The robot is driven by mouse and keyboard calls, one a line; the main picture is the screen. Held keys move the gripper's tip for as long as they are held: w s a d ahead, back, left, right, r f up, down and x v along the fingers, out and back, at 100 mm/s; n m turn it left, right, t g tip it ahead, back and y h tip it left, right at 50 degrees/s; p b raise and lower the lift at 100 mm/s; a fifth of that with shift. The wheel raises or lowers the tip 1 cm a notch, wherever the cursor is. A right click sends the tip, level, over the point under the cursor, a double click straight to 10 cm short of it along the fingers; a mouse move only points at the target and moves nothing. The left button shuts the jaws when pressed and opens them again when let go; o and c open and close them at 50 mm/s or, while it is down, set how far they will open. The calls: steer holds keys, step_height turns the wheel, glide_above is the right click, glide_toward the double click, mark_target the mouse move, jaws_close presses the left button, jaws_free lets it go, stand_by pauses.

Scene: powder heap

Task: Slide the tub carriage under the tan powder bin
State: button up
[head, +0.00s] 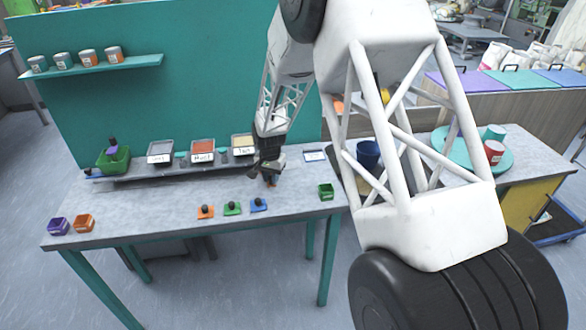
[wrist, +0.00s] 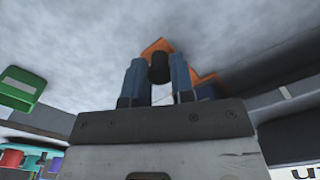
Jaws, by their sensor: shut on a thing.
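A green tub (head: 114,160) stands on the rail at the back left of the bench, with a dark purple knob above it; this looks like the tub carriage. The tan powder bin (head: 243,139), with a yellowish top and a label, is the rightmost of three bins behind the rail. My gripper (head: 269,179) is low over the bench, to the right and in front of the tan bin, away from the green tub. In the wrist view its fingers (wrist: 157,80) are shut on a black knob (wrist: 159,68) with an orange plate (wrist: 153,46) behind it.
Orange (head: 205,212), green (head: 232,208) and blue (head: 259,205) pieces with black knobs lie near the front edge. A small green box (head: 326,191) sits to their right. Purple (head: 58,225) and orange (head: 84,223) tubs are front left. A blue cup (head: 368,155) stands right.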

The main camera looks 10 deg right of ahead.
steer(key=shift+a, duration=4.1)
steer(key=o, duration=0.8)
steer(key=shift+c, duration=0.2)
steer(key=shift+r, duration=0.1)
step_height(320, 180, up, 7)
steer(key=shift+r, duration=0.15)
